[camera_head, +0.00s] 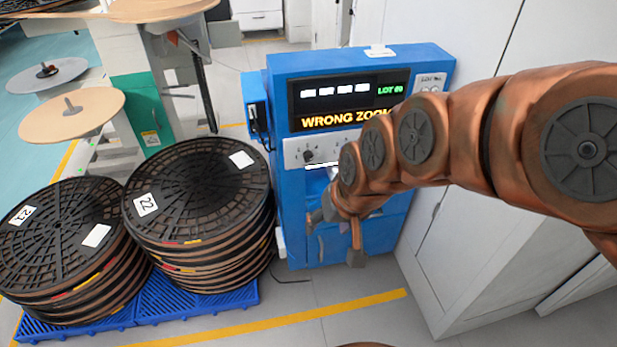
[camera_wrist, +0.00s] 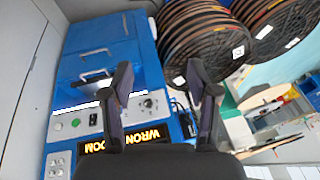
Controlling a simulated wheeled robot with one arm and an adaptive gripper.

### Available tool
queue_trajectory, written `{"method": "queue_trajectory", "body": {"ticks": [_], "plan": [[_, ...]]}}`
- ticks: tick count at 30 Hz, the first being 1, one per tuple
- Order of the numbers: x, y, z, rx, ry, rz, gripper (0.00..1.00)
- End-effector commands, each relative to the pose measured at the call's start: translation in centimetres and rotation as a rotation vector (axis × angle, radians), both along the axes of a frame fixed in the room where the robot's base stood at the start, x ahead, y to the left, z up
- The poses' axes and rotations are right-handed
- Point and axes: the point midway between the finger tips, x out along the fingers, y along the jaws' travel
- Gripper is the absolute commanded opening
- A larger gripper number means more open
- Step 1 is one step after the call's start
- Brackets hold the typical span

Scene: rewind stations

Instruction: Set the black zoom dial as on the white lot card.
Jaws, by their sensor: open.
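The black zoom dial (camera_head: 308,155) sits at the left of the white control strip on the blue machine (camera_head: 258,82). It also shows in the wrist view (camera_wrist: 148,103), between my fingers in the picture, with marks around it. Its setting is too small to read. My gripper (camera_head: 336,236) is open and empty, in front of the machine and lower than the dial in the head view; its fingers also show in the wrist view (camera_wrist: 160,80).
The machine's screen (camera_head: 346,102) reads "WRONG ZOOM", partly covered by my arm, with a green lot number. Stacks of black reels (camera_head: 200,190) stand on blue pallets at left. White cabinets (camera_head: 455,200) stand close on the right.

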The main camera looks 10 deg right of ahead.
Motion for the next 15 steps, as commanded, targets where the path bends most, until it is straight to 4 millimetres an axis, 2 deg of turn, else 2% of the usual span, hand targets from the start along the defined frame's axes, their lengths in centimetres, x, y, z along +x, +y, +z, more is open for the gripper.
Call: {"method": "queue_trajectory", "body": {"ticks": [1,3,9,15], "plan": [[1.6,0.5,-2.6,0.026,-0.043,-0.015,0.60],[3.9,1.1,-3.9,0.062,-0.108,-0.039,0.60],[10.0,2.5,-7.0,0.173,-0.288,-0.122,0.60],[15.5,3.0,-9.7,0.292,-0.459,-0.221,0.60]]}}
